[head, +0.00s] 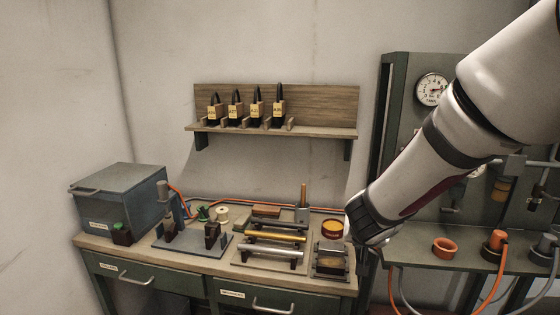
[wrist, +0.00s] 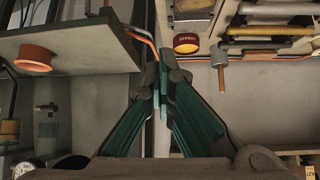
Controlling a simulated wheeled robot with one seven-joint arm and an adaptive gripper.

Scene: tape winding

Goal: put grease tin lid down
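The round grease tin (head: 332,230) stands near the right end of the bench, its top amber and its side reddish. In the wrist view the tin (wrist: 187,43) shows above and right of my fingertips, with a label on its side. My gripper (wrist: 160,92) has its teal finger pads drawn together, with no lid visible between them. It hangs apart from the tin, just off the bench's right end. In the head view its fingers are mostly hidden behind my dark wrist. I cannot make out a separate lid in either view.
The bench (head: 215,285) holds a rod rack (head: 275,245), a dark block holder (head: 330,262), a wooden-handled tool (head: 303,200) and a grey box (head: 120,200). A green side shelf (head: 455,262) with an orange ring (head: 445,247) stands right, across a gap. A wall shelf (head: 320,131) holds padlock-like items.

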